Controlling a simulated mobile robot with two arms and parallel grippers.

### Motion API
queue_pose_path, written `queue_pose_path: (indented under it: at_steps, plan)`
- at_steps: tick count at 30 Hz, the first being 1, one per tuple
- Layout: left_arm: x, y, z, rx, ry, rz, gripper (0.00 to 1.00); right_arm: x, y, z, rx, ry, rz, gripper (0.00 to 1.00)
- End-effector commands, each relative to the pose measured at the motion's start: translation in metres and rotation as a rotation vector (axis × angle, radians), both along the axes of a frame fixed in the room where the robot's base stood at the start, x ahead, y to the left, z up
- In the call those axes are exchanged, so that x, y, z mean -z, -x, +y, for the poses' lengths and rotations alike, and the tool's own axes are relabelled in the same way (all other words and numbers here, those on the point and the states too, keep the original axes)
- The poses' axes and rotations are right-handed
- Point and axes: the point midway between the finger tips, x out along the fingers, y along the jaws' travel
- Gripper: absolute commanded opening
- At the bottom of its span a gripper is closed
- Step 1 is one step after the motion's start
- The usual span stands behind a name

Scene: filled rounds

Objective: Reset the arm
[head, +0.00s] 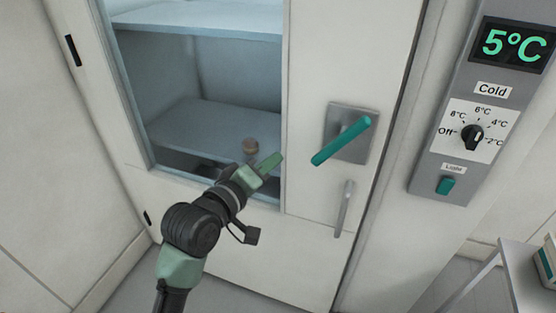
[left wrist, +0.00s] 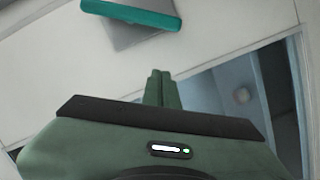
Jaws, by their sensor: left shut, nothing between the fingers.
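My left arm comes up from the bottom of the head view, and its green gripper (head: 268,164) is in front of the cabinet door, near the lower right corner of the window. The left gripper is shut and empty; in the left wrist view its two fingers (left wrist: 162,88) lie together. The gripper is left of and below the teal door handle (head: 341,141), apart from it. The handle also shows at the top of the left wrist view (left wrist: 132,14). My right gripper is in neither view.
The white cabinet door (head: 310,55) appears closed. Through its window show shelves (head: 205,128) and a small round brownish item (head: 250,147). A grey panel (head: 480,105) at right reads 5°C and has a dial and a teal switch. A table (head: 520,275) stands at lower right.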

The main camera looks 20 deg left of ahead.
Motion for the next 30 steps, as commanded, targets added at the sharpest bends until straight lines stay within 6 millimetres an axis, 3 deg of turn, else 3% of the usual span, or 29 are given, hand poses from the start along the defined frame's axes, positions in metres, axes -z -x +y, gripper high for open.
queue_pose_path:
  at_steps: [12,14,16,20,23,26,30]
  plan:
    - [0.001,0.000,0.000,0.000,0.000,0.001,0.00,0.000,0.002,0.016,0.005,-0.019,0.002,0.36]
    - [0.007,-0.002,0.000,0.000,-0.005,0.009,0.00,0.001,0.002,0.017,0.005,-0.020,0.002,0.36]
    - [0.025,-0.007,0.001,-0.003,-0.022,0.036,0.00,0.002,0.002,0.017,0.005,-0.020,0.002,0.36]
    - [0.097,-0.021,0.003,-0.006,-0.095,0.131,0.00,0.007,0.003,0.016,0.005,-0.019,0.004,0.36]
    - [0.174,-0.025,0.005,0.000,-0.181,0.227,0.00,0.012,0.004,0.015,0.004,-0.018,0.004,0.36]
    - [0.251,-0.018,0.007,0.018,-0.272,0.321,0.00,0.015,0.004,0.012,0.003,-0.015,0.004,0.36]
    - [0.355,0.009,0.010,0.064,-0.401,0.447,0.00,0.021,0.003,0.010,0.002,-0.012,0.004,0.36]
